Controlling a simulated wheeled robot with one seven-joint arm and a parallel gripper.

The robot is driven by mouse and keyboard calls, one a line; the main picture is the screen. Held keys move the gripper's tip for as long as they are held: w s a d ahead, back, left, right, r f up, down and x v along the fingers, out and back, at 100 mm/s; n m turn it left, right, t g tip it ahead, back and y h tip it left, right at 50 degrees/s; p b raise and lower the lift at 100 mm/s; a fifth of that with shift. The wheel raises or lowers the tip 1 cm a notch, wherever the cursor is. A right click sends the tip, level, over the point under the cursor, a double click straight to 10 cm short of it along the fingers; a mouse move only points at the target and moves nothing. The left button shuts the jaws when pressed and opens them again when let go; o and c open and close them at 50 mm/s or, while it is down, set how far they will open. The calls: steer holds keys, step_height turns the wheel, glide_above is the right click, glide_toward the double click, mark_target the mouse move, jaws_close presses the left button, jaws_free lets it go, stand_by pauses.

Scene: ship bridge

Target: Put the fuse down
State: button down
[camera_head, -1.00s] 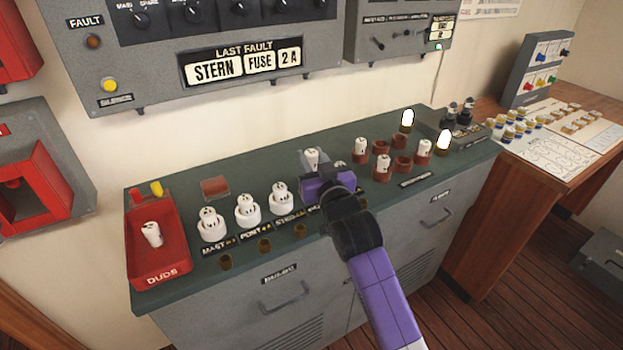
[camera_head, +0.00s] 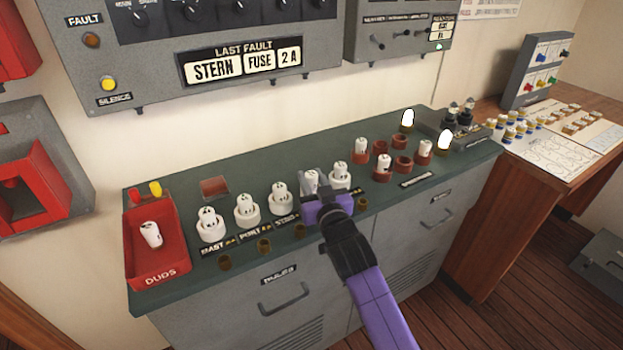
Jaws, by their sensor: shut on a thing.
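My gripper (camera_head: 318,196) is above the dark green counter top, in the row of white fuse holders. It is shut on a white fuse (camera_head: 310,181), which stands roughly upright between the fingers. The purple gripper body hides what lies under this fuse, so I cannot tell whether it touches a holder. Three holders with fuses stand to its left: mast (camera_head: 210,226), port (camera_head: 247,212) and stern (camera_head: 279,199). Another holder with a fuse (camera_head: 340,175) stands just right of the gripper.
A red duds tray (camera_head: 165,270) at the left holds one white fuse (camera_head: 151,234). Red ring sockets (camera_head: 403,163), some with fuses, stand to the right, near two lit lamps (camera_head: 445,139). Small brass cups (camera_head: 264,246) line the front edge. The panel above reads "STERN FUSE 2 A".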

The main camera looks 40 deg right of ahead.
steer(key=shift+f, duration=0.2)
steer(key=c, duration=1.1)
jaws_free()
steer(key=shift+r, duration=0.2)
steer(key=shift+r+p, duration=0.25)
steer(key=shift+p, duration=0.1)
steer(key=b+v, duration=0.1)
steer(key=v, duration=0.9)
steer(key=shift+s+a+f+b, duration=0.1)
steer(key=shift+s+f+b, duration=0.05)
steer(key=shift+s+b, duration=0.15)
steer(key=shift+s+a, duration=0.35)
steer(key=shift+s, duration=0.25)
